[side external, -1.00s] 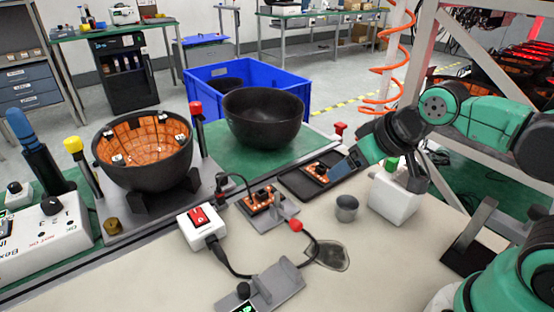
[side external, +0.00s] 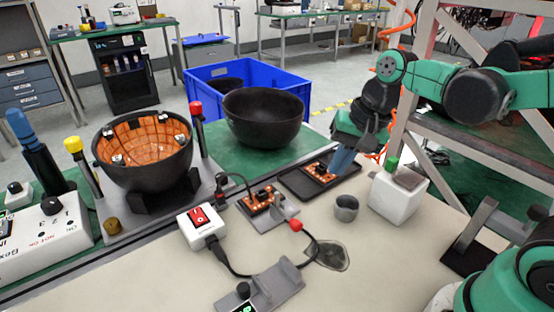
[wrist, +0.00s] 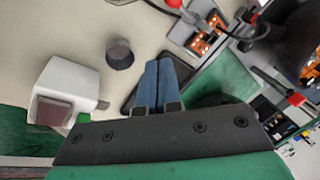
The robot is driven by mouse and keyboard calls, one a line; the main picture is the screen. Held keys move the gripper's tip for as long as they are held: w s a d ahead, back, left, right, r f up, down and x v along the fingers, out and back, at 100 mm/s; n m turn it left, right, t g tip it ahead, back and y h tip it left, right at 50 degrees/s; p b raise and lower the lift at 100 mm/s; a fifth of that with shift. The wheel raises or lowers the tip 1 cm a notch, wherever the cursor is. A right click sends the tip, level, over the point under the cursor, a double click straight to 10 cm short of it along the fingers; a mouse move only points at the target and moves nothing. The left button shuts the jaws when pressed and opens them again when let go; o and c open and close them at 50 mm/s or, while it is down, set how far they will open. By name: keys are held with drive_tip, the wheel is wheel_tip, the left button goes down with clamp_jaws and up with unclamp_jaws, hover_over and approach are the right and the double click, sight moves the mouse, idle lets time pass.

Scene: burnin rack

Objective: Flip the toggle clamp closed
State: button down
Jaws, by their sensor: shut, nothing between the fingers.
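A small toggle clamp with a red ball knob (side external: 296,225) stands on a grey base next to an orange circuit board (side external: 258,201). Its lever slopes down to the right, with the knob low beyond the base edge. The red knob (wrist: 173,3) also shows at the top edge of the wrist view, partly cut off. My gripper (side external: 341,168), with blue fingers, points down near the black tray at the back, right of and behind the clamp, apart from it. Its fingers (wrist: 157,68) are together and empty in the wrist view.
A grey cup (side external: 346,208) and a white box (side external: 398,192) stand right of the clamp. A white switch box (side external: 202,226) with a black cable is at its left. A black tray (side external: 295,182) holds another board. A black bowl (side external: 263,118) stands behind.

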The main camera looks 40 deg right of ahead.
sight(304, 237)
drive_tip(key=w+f+m+g+y, duration=0.1)
drive_tip(key=m, duration=0.2)
drive_tip(key=w+f+m+g+y, duration=0.1)
drive_tip(key=m+g, duration=0.1)
drive_tip(key=m, duration=0.1)
drive_tip(key=w+f+m+g+y, duration=0.1)
drive_tip(key=m+g, duration=0.1)
drive_tip(key=m, duration=0.2)
drive_tip(key=shift+w+d+f, duration=0.1)
drive_tip(key=shift+d+f, duration=0.1)
drive_tip(key=shift+f, duration=0.1)
drive_tip(key=x, duration=1)
drive_tip(key=shift+a, duration=0.15)
